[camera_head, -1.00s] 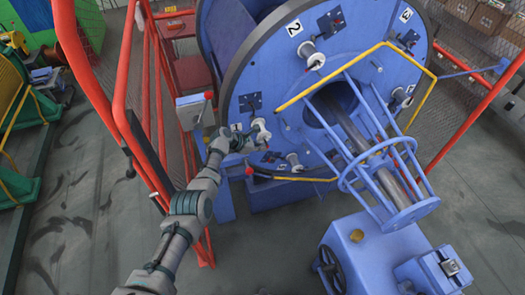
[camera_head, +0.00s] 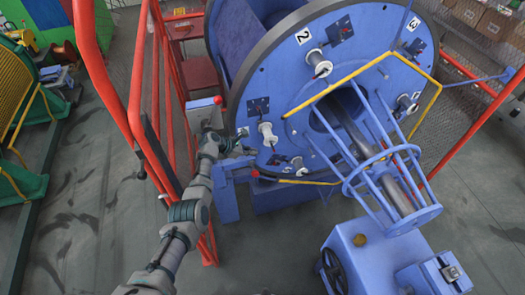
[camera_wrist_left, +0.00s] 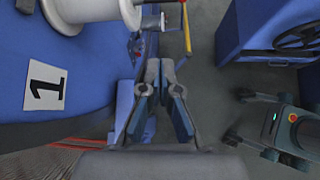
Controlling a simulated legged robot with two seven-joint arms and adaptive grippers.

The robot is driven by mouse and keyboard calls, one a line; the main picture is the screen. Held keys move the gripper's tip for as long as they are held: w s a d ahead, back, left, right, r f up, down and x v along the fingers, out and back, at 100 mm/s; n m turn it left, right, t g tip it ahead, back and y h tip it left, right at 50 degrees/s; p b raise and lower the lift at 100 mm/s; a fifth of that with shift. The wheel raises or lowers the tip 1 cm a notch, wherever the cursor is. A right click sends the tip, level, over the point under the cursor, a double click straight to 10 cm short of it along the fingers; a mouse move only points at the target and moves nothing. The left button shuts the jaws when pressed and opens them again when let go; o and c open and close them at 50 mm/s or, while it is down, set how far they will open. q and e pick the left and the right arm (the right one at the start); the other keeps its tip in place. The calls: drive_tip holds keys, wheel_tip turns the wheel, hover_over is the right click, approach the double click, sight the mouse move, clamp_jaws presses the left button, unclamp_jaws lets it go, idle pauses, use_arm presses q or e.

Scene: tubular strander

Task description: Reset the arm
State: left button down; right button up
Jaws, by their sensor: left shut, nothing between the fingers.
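My left arm comes in from the bottom left of the head view. Its gripper (camera_head: 242,140) is in front of the lower left edge of the blue strander disc (camera_head: 300,95), just left of a white spool (camera_head: 267,134). In the left wrist view the two fingers (camera_wrist_left: 160,66) are together with nothing held. A large white spool (camera_wrist_left: 92,10) and the number 1 label (camera_wrist_left: 45,86) on the blue disc lie to the fingers' left there. I see a gap between fingers and spool. My right gripper is in neither view.
Red railings (camera_head: 140,120) stand close along the left of my arm. A grey control box with a red knob (camera_head: 217,100) is just above the wrist. A blue tubular cage (camera_head: 370,150) with a yellow bar juts out at right. Open floor lies at lower left.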

use_arm(q)
drive_tip(key=shift+a+r, duration=0.85)
drive_tip(key=shift+a, duration=0.15)
drive_tip(key=s+a+f+m+g+y+b, duration=0.1)
drive_tip(key=s+a+f+m+y, duration=0.15)
drive_tip(key=s+f, duration=0.8)
drive_tip(key=s+a+f+m+y, duration=0.2)
drive_tip(key=s+a+f+m, duration=0.3)
drive_tip(key=f, duration=1.1)
drive_tip(key=s+a+f+m+g+y+b, duration=0.1)
drive_tip(key=s+a+f+y, duration=0.15)
drive_tip(key=s+f, duration=0.85)
drive_tip(key=s+a+f+m+y+b, duration=0.15)
drive_tip(key=s+f+m, duration=0.25)
drive_tip(key=s+f, duration=0.45)
drive_tip(key=s+a+f+m, duration=0.3)
drive_tip(key=s+f, duration=0.2)
drive_tip(key=s, duration=0.6)
drive_tip(key=s+f+m, duration=0.2)
drive_tip(key=s+m, duration=0.2)
drive_tip(key=s, duration=0.6)
drive_tip(key=s+f+m+g, duration=0.1)
drive_tip(key=s+m, duration=0.3)
drive_tip(key=s, duration=0.7)
drive_tip(key=shift+s+f+b, duration=0.3)
drive_tip(key=shift+f+b, duration=0.15)
drive_tip(key=shift+f, duration=0.25)
drive_tip(key=shift+a+y, duration=0.1)
drive_tip(key=shift+y, duration=0.15)
